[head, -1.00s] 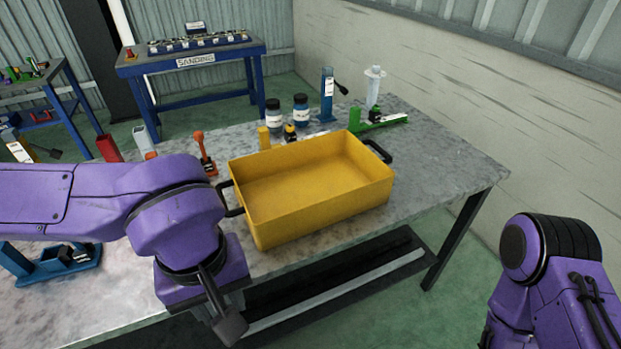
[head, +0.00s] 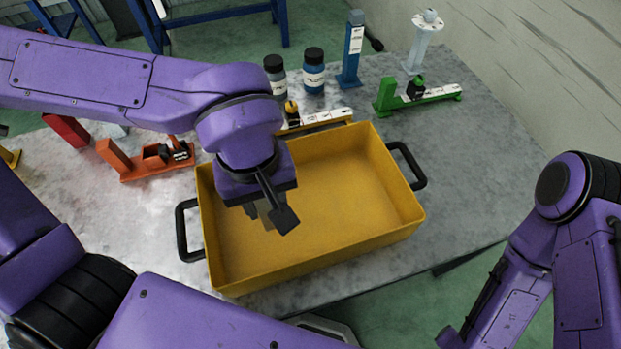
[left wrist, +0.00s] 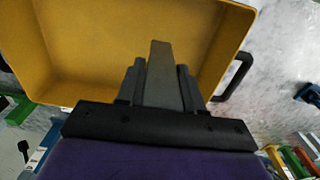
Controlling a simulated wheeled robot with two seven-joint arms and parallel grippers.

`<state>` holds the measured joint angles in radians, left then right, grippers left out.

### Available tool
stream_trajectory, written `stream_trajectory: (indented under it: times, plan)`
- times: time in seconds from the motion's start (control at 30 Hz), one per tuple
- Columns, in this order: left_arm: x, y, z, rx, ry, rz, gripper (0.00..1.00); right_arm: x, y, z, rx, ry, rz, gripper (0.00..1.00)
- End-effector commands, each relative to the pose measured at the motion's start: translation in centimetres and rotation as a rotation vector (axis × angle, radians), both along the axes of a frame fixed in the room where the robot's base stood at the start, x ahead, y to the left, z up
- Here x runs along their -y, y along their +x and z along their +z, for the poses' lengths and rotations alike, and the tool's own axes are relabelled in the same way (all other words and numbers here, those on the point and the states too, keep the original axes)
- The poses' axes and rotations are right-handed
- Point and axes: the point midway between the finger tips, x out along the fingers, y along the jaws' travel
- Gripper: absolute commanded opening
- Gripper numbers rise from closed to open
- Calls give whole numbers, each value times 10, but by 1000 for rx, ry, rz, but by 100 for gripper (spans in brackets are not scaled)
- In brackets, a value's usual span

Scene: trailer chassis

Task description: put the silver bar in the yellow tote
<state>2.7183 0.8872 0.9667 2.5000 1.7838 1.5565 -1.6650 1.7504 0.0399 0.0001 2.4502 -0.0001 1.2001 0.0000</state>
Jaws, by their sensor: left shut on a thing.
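The yellow tote (head: 325,263) stands on the grey table, open at the top and empty where I can see inside. It also shows in the left wrist view (left wrist: 95,40). My left gripper (head: 270,215) points down over the left part of the tote. In the left wrist view my left gripper (left wrist: 160,82) is shut on the silver bar (left wrist: 160,62), a grey bar standing out between the fingers toward the tote's inside. In the head view the bar is mostly hidden by the gripper. My right arm is at the right edge; its gripper is not visible.
Behind the tote are blue-labelled bottles (head: 314,72), a blue post (head: 352,50), a green clamp-like tool (head: 385,97) and a white stand (head: 424,42). An orange tool (head: 118,158) lies left of it. Black handles (head: 183,232) jut from the tote's ends. The table right of it is clear.

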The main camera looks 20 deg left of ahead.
Motion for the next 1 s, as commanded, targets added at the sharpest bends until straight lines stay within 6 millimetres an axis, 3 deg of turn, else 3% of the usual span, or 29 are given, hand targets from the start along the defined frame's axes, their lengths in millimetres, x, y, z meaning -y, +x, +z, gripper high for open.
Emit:
stream_trajectory:
  times: [0.13,0.33,0.5,0.7,1.0]
  plan:
    - [16,53,-21,-18,4,-1,2,0,-1,7,-2,0,-1,60]
    - [26,97,-67,-31,3,-4,2,0,0,7,-1,0,0,60]
    - [31,113,-86,-33,2,-3,2,0,1,9,1,-1,0,60]
    - [31,113,-115,-32,2,-5,2,0,0,15,0,0,0,60]
    - [31,113,-118,-32,-1,-3,2,0,0,14,0,0,0,60]
